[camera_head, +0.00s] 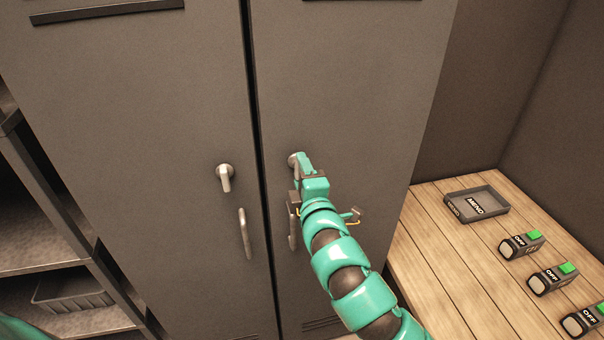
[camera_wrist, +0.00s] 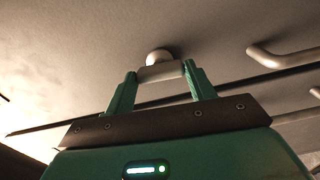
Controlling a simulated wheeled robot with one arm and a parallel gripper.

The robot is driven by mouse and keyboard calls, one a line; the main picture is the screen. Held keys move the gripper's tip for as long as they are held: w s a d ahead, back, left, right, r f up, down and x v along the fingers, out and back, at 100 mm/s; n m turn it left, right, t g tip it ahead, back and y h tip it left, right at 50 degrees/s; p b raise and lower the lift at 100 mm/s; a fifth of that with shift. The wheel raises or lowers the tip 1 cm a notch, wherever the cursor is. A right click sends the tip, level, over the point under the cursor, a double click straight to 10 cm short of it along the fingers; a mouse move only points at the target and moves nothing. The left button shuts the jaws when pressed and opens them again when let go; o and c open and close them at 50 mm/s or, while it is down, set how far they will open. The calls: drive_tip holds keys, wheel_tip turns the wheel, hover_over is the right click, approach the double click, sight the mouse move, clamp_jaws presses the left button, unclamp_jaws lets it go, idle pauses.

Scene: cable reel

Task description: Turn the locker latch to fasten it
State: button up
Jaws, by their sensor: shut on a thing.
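The grey locker has two doors side by side, the left door (camera_head: 150,120) and the right door (camera_head: 345,110). The right door's latch (camera_head: 292,160) is mostly covered by my gripper (camera_head: 301,168) in the head view. In the wrist view, my gripper (camera_wrist: 159,73) has its two green fingers on either side of the latch lever (camera_wrist: 160,72), shut on it, with the round hub (camera_wrist: 158,56) just beyond. The left door's latch (camera_head: 225,177) shows fully, its lever pointing down. The exact angle of the held lever is hard to tell in the head view.
Pull handles sit below the latches, one on the left door (camera_head: 244,234) and one on the right door (camera_head: 291,231) beside my wrist. A wooden bench (camera_head: 440,250) at right bears a tray (camera_head: 477,204) and several switch boxes (camera_head: 521,244). Shelves (camera_head: 40,240) stand at left.

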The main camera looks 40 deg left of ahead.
drive_tip(key=shift+n, duration=0.6)
drive_tip(key=o, duration=1)
drive_tip(key=shift+d, duration=0.1)
drive_tip(key=shift+p+v, duration=7.25)
drive_tip(key=shift+v, duration=1.4)
